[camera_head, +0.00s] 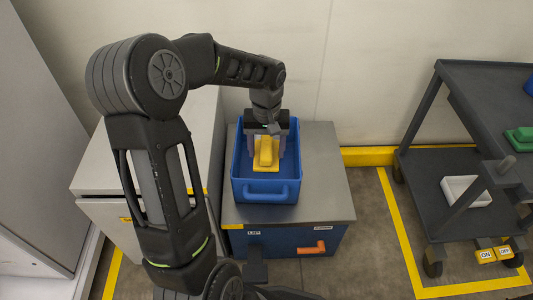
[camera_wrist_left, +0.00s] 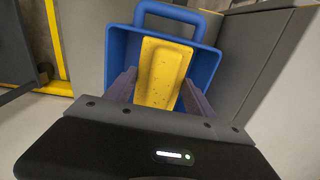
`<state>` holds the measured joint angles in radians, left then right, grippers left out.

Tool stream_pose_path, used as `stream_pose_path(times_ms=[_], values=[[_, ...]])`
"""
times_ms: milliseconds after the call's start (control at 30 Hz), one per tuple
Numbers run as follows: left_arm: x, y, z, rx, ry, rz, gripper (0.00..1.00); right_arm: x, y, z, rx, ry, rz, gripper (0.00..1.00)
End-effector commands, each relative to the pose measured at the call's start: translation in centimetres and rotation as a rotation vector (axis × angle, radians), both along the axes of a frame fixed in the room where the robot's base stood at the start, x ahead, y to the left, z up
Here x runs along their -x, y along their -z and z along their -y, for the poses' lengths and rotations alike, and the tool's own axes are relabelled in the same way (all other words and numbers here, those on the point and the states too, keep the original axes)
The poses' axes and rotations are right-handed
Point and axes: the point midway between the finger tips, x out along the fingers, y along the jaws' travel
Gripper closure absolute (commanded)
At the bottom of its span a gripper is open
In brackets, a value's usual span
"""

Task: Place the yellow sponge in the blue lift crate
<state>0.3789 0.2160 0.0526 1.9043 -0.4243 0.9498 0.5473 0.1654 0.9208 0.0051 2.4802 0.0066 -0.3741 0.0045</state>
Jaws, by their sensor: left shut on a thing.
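The yellow sponge (camera_head: 266,152) shows between the fingers of my left gripper (camera_head: 266,148), which is shut on it. It also shows in the left wrist view (camera_wrist_left: 163,72), with a finger on either side. The blue lift crate (camera_head: 266,199) is below and around the sponge in the picture, its handle towards the front. In the left wrist view the crate (camera_wrist_left: 205,58) frames the sponge. The sponge is within the crate's outline; I cannot tell whether it touches the crate's floor. My right gripper is not in view.
The crate stands on a grey-topped blue cabinet (camera_head: 325,190) with an orange handle (camera_head: 312,248). A light cabinet (camera_head: 95,180) stands at its left. A dark cart (camera_head: 480,110) at the right carries a white tray (camera_head: 466,185) and a green item (camera_head: 521,137).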

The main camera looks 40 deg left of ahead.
Motion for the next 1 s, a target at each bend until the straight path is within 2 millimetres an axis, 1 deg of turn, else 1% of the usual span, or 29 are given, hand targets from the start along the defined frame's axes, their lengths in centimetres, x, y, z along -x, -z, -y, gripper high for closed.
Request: stream_pose_path(times_ms=[33, 67, 367, 733, 767, 1000], values=[[0.0, 0.9, 0.0, 0.001, 0.0, -0.001, 0.76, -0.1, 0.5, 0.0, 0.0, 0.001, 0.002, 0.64], [0.0, 1.1, 0.0, 0.0, 0.001, 0.0, 0.76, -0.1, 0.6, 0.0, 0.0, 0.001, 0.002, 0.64], [0.0, 1.1, 0.0, -0.001, 0.001, 0.001, 0.76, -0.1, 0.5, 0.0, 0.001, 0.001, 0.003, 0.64], [0.0, 2.2, 0.0, -0.001, 0.001, 0.001, 0.76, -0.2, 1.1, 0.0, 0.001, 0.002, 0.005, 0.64], [0.0, 2.2, 0.0, -0.001, 0.001, 0.002, 0.37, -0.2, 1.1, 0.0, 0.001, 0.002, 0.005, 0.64], [0.0, 2.1, 0.0, -0.001, 0.001, 0.001, 0.17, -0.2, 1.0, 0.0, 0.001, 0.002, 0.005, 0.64]])
